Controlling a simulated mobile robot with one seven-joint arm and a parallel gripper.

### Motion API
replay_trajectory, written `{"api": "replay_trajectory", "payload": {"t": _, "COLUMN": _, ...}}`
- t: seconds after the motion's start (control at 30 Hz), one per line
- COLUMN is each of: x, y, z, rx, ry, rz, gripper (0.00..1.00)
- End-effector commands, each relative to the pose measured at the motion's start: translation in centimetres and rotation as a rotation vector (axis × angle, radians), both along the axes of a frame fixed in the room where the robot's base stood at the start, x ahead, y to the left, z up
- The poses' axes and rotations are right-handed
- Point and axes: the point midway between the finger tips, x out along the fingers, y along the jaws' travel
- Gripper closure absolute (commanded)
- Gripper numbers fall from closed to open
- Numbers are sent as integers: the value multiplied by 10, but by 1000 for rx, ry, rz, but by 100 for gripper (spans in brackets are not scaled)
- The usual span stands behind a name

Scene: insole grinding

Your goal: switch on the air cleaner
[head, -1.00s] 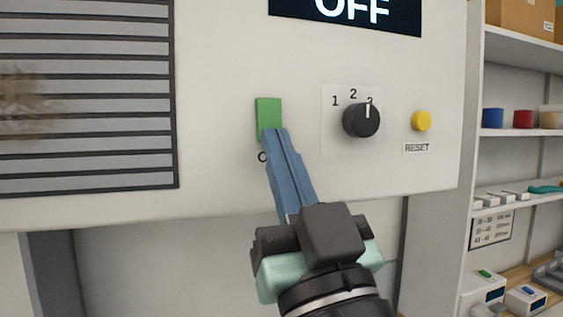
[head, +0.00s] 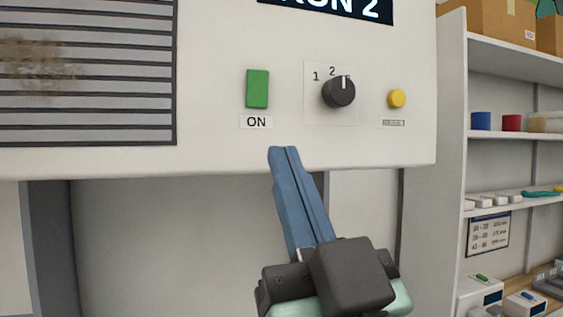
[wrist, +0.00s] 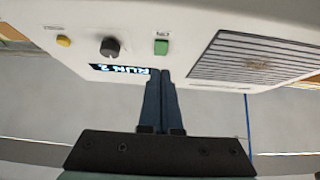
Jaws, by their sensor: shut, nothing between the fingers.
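The air cleaner (head: 215,152) is a white wall-like housing with a dark-slatted grille (head: 80,90) at the left. Its green switch (head: 257,89) has a label "ON" below it. The dark display (head: 350,10), cut off at the top, reads "RUN 2". My gripper (head: 284,150) is shut and empty, its blue fingers below and a little right of the switch, apart from it. In the wrist view the fingers (wrist: 161,74) point towards the housing, and the green switch (wrist: 161,47) and the display (wrist: 122,70) show upside down.
A black knob (head: 339,92) marked with numbers and a yellow reset button (head: 397,98) sit right of the switch. Shelves (head: 520,137) with cups, boxes and small devices stand at the right. Open space lies under the housing.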

Motion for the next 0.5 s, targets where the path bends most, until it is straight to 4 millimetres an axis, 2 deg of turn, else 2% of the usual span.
{"api": "replay_trajectory", "payload": {"t": 0.03, "x": -6, "y": -2, "z": -13, "rx": 1, "ry": -1, "rz": -2, "gripper": 100}}
{"api": "replay_trajectory", "payload": {"t": 0.2, "x": -18, "y": -7, "z": -27, "rx": 1, "ry": 0, "rz": -2, "gripper": 100}}
{"api": "replay_trajectory", "payload": {"t": 0.5, "x": -23, "y": -8, "z": -30, "rx": 1, "ry": -1, "rz": 1, "gripper": 100}}
